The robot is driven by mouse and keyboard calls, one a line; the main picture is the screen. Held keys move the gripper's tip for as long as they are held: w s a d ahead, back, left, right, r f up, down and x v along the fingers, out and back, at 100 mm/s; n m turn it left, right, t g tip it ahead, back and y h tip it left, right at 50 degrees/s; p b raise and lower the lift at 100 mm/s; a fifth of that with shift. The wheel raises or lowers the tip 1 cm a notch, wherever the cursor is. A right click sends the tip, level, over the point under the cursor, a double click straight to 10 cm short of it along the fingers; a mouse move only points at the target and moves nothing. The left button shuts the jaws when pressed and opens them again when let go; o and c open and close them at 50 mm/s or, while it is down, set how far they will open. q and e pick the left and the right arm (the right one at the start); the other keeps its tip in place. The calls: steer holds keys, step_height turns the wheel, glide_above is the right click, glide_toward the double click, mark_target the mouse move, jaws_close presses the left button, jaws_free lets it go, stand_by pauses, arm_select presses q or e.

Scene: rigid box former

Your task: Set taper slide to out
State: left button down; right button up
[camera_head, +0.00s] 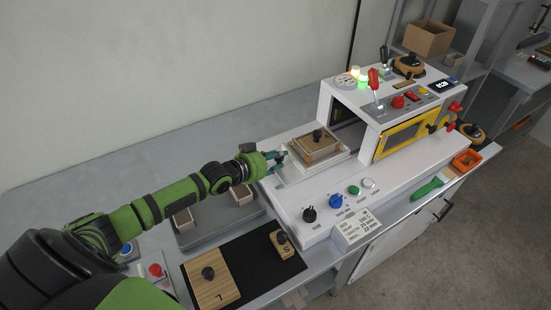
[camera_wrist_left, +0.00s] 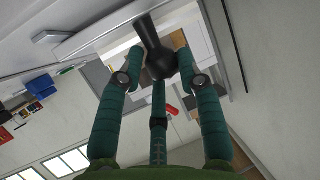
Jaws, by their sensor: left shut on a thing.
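My left gripper (camera_head: 276,160) is at the left end of the white machine, beside its pale platform. In the left wrist view its teal fingers (camera_wrist_left: 155,75) are closed around a black knob (camera_wrist_left: 158,55) with a stem. I take the knob to be the taper slide's handle, but no label shows. In the head view the fingers hide the knob, so I cannot tell the slide's position. A wooden block (camera_head: 315,150) with a black knob on top sits on the platform, just right of the fingers. My right gripper is not in view.
The white machine (camera_head: 345,85) has a red lever (camera_head: 375,82) and lit lamps on top. Wooden blocks lie on a black mat (camera_head: 250,262) in front. A green-handled tool (camera_head: 428,187) lies at the right.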

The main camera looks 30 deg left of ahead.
arm_select(q)
steer(key=c, duration=1)
jaws_free()
steer(key=shift+w+a+r, duration=0.1)
steer(key=shift+a+r, duration=0.05)
steer(key=shift+a, duration=0.25)
steer(key=shift+o, duration=0.2)
steer(key=shift+a, duration=0.1)
steer(key=shift+s, duration=0.65)
steer(key=v, duration=1.1)
steer(key=shift+a, duration=0.1)
